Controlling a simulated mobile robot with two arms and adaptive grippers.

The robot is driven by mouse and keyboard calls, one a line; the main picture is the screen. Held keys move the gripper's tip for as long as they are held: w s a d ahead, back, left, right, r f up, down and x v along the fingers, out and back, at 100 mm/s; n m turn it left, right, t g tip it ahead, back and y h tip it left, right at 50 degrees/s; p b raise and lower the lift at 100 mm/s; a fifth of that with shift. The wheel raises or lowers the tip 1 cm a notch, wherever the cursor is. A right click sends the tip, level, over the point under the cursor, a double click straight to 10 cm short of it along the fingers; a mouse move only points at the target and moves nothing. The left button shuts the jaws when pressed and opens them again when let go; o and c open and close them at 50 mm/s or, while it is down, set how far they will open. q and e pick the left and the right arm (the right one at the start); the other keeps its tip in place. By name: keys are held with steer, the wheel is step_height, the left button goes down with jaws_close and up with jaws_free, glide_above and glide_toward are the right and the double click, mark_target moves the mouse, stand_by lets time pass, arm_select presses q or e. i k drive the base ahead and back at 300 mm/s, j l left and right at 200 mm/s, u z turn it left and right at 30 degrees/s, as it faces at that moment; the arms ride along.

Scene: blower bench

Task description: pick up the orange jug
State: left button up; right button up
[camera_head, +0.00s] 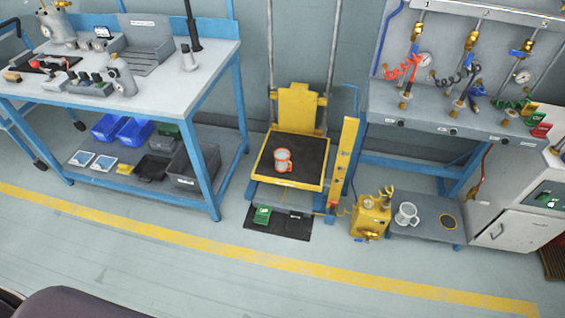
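The orange jug (282,160) is a small pale jug with orange edging and an orange handle on its right. It stands on the black top of the yellow lift platform (290,181) in the middle of the head view. A second jug (406,214), white and grey with its handle on the right, stands on a low grey shelf to the right. Neither of my grippers is in view, and nothing touches the orange jug.
A blue-framed bench (190,88) with tools and bins stands left of the lift. A yellow post (343,160) rises beside the lift's right side. A yellow pump unit (371,217) stands on the floor. The floor in front (200,270) is clear, crossed by a yellow line.

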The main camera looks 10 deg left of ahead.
mark_target(281, 155)
steer(key=u, duration=1.2)
steer(key=z, duration=0.2)
steer(key=i+j+z, duration=0.3)
steer(key=j+z, duration=0.35)
steer(key=i+j+z, duration=0.15)
steer(key=j+z, duration=0.15)
steer(key=i+j, duration=0.05)
